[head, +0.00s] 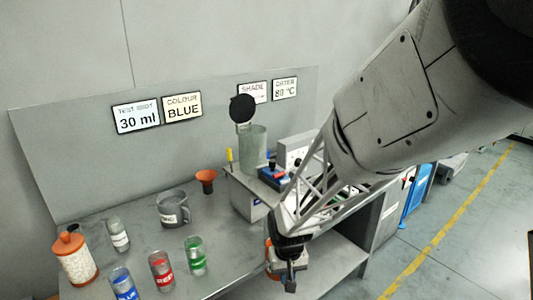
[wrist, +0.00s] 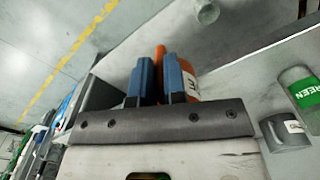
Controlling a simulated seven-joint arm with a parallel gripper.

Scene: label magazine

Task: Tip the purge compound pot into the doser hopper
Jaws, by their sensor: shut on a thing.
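My gripper (head: 289,280) is low at the bench's right front edge. In the wrist view my gripper (wrist: 160,78) is shut on the orange handle (wrist: 160,55) of an orange pot with a white label (wrist: 193,84); the label is only partly visible. In the head view the orange pot (head: 269,247) is mostly hidden behind my gripper, and I cannot tell its tilt or contents. The doser hopper (head: 253,147), a pale green see-through cylinder, stands on the doser further back. A round black disc (head: 242,108) rises above its rim. My gripper and the pot are apart from the hopper.
Blue (head: 123,284), red (head: 161,271) and green (head: 195,255) labelled jars stand at the bench front. Behind are a grey mug (head: 172,210), an orange funnel-shaped cup (head: 206,180), a clear jar (head: 118,233) and an orange-lidded pellet jar (head: 74,258). A blue-and-red item (head: 273,174) sits beside the hopper.

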